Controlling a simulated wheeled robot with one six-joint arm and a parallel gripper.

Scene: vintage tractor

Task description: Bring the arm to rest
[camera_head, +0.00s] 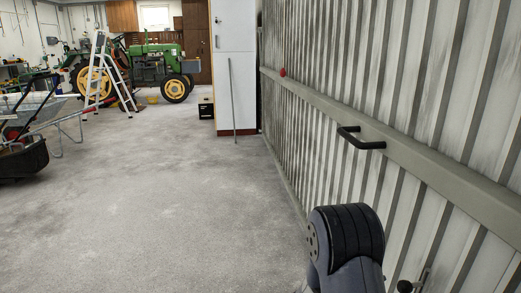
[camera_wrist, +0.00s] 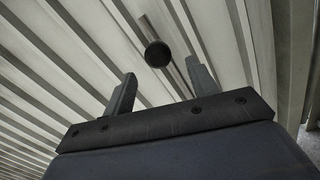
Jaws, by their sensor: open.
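My gripper (camera_wrist: 162,88) shows in the wrist view with its two fingers apart and nothing between them. Beyond the fingertips is a round black knob (camera_wrist: 158,54) in front of the ribbed wall (camera_wrist: 60,70). I cannot tell the exact gap between the fingers and the knob. In the head view, part of my arm shows at the lower right, close to the corrugated wall (camera_head: 325,60). My gripper is not clearly visible in the head view.
A black handle (camera_head: 362,140) sits on the wall's beam (camera_head: 420,155), with a red knob (camera_head: 282,72) farther along. A black knob (camera_head: 405,286) shows low right. A wheelbarrow (camera_head: 25,140) stands left. A ladder (camera_head: 97,75) and green tractor (camera_head: 150,65) stand behind. The middle floor (camera_head: 170,200) is clear.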

